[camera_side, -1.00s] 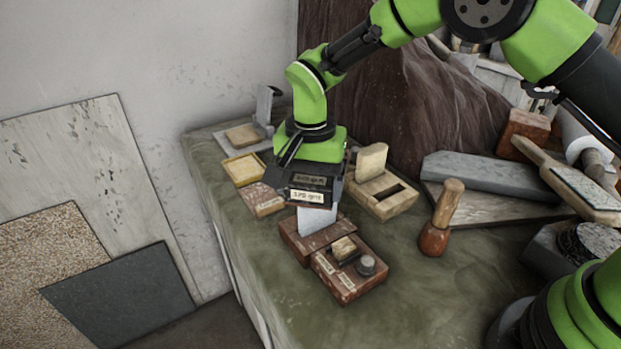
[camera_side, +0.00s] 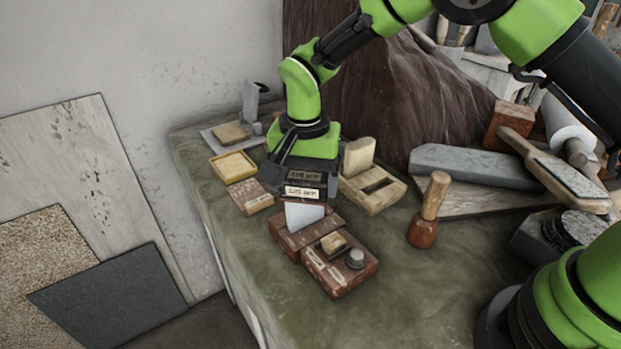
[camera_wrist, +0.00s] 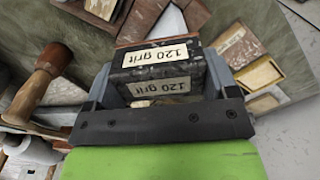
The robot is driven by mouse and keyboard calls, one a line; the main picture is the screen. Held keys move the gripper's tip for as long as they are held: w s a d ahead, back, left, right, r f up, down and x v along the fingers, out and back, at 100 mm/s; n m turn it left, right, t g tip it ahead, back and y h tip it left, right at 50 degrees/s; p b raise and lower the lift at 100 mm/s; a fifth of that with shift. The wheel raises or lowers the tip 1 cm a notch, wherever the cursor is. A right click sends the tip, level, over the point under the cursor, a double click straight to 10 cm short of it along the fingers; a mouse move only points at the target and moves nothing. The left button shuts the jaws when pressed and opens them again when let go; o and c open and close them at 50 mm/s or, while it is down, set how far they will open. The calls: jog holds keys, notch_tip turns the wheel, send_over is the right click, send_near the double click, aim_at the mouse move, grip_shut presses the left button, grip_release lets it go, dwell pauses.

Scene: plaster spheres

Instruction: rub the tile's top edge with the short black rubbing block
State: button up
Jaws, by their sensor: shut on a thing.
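My gripper (camera_side: 304,186) is shut on the short black rubbing block (camera_side: 303,177), which carries cream labels. In the wrist view the block (camera_wrist: 158,68) spans between the two fingers, with labels reading "120 grit". The pale grey tile (camera_side: 305,217) stands upright in a reddish-brown stand (camera_side: 290,240). The block is right over the tile's top edge and hides it. It looks to be on the edge, but I cannot tell for certain that they touch. A small pale part of the tile (camera_wrist: 167,22) shows beyond the block in the wrist view.
A reddish box (camera_side: 340,282) with a small block and a grey knob adjoins the stand in front. A wooden box (camera_side: 375,197) stands behind, and a yellow-rimmed tray (camera_side: 233,166) lies left. The front bench top is clear.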

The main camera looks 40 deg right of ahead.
jog(key=shift+w+a, duration=1.1)
jog(key=shift+a, duration=0.1)
jog(key=shift+s+d+r, duration=0.15)
jog(key=shift+s+d, duration=0.6)
jog(key=shift+d, duration=0.05)
jog(key=shift+s+d, duration=0.8)
jog(key=shift+w, duration=0.1)
jog(key=shift+w+a+f, duration=0.2)
jog(key=shift+w+a, duration=1.25)
jog(key=shift+a, duration=0.15)
